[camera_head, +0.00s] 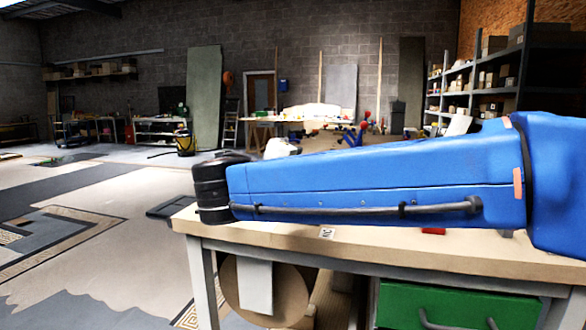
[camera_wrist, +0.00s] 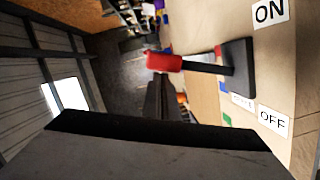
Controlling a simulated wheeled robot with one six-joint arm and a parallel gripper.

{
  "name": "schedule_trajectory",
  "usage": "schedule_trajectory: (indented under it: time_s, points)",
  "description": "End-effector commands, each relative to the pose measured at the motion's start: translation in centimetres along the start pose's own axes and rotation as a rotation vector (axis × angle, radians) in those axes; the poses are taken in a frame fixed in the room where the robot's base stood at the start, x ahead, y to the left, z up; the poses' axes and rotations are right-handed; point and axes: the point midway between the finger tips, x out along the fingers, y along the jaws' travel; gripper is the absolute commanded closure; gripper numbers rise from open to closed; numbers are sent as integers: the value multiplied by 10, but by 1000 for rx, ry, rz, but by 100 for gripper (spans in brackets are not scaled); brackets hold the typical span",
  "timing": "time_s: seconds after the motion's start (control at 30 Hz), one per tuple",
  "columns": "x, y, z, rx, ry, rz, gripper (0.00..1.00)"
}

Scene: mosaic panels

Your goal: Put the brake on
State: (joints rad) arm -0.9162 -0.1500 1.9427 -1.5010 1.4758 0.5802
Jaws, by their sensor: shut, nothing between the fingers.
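The brake lever has a red handle (camera_wrist: 164,62) on a dark shaft that rises from a black base (camera_wrist: 240,68) on the light wooden bench top. In the wrist view an ON label (camera_wrist: 270,11) lies beyond one side of the base and an OFF label (camera_wrist: 272,121) on the other. The lever stands out from the bench, roughly midway between the labels. My gripper (camera_wrist: 163,88) is shut and empty, its dark fingers close to the red handle; I cannot tell whether they touch. In the head view my blue arm hides most of the bench top and my gripper.
The workbench (camera_head: 290,236) has a green drawer (camera_head: 450,305) under it and a small label (camera_head: 327,233) at its front edge. A small red piece (camera_head: 433,231) shows under my arm. Shelves (camera_head: 480,80) stand at the back right. The floor at the left is open.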

Motion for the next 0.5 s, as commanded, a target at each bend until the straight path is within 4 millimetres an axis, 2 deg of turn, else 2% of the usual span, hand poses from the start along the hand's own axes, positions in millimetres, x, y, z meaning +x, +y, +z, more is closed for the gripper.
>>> schedule_trajectory:
  time_s: [0.2, 0.5]
  points:
    - [3, 3, 11, 37, -1, -9, 100]
    - [4, 4, 18, 34, -2, -9, 100]
